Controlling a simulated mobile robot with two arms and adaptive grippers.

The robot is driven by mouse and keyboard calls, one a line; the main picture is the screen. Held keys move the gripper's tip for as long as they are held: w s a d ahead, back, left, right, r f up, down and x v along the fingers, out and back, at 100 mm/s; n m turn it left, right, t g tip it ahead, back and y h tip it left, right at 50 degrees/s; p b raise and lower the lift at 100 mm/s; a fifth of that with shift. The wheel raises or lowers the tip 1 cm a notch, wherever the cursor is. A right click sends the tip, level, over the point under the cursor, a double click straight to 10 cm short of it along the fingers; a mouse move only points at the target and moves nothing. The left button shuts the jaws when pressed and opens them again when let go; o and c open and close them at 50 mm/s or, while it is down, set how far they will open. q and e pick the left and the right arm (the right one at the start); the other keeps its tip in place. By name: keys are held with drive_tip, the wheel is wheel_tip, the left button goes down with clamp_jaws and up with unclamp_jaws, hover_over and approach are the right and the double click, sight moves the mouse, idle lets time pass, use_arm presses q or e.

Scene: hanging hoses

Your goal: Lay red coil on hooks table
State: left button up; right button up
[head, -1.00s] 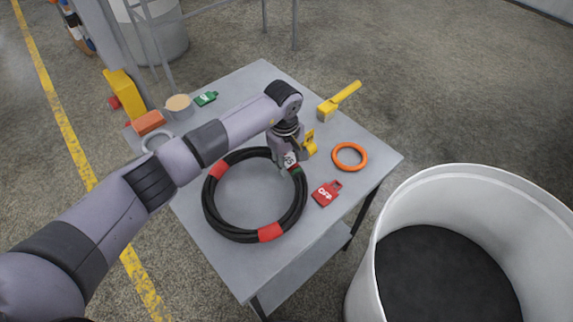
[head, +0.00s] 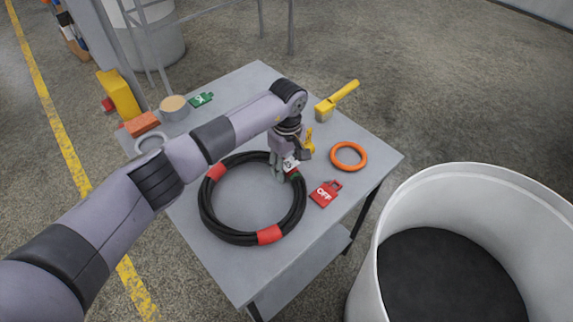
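The coil (head: 205,220) is a black hose ring with red bands, lying flat on the grey table (head: 255,287). My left gripper (head: 281,176) points down at the coil's far right side, by a white tag and a small green piece. Its fingers overlap the hose there; from this angle I cannot tell whether they are closed on it. My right gripper is not in view. No hooks are clearly visible.
An orange ring (head: 348,165), red OFF tag (head: 324,194), yellow-handled brush (head: 336,101), green tag (head: 201,98), tan-topped tin (head: 174,107) and orange-red block (head: 141,124) lie around the coil. A large white bin (head: 475,185) stands right of the table.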

use_arm(q)
drive_tip(key=shift+o, duration=0.8)
drive_tip(key=shift+s+f, duration=0.15)
drive_tip(key=shift+f, duration=0.15)
drive_tip(key=shift+r, duration=0.15)
wheel_tip(320, 180, up, 19)
drive_tip(key=p, duration=0.3)
drive_tip(key=shift+w, duration=0.35)
